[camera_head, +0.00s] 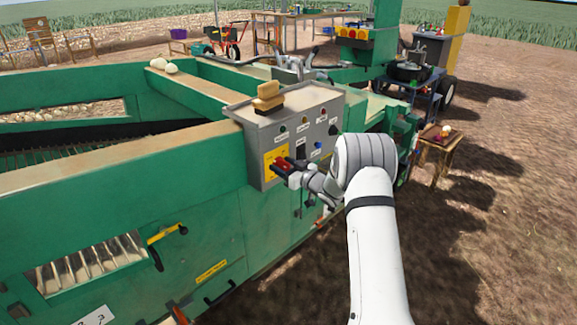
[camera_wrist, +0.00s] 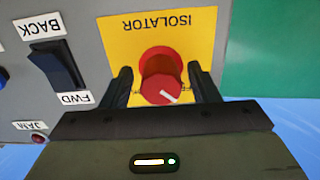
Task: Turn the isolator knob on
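The isolator knob (camera_wrist: 161,78) is red with a white pointer mark, on a yellow plate (camera_wrist: 200,22) lettered ISOLATOR, which appears upside down in the wrist view. The pointer mark slants toward the lower right there. My gripper (camera_wrist: 163,85) is around the knob, one black finger on each side. Small gaps show between the fingers and the knob, so it looks open.
A BACK/FWD rocker switch (camera_wrist: 58,64) and a red JAM lamp (camera_wrist: 38,138) sit beside the plate. A small wooden table (camera_head: 437,152) stands at right. Open soil lies right of the machine.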

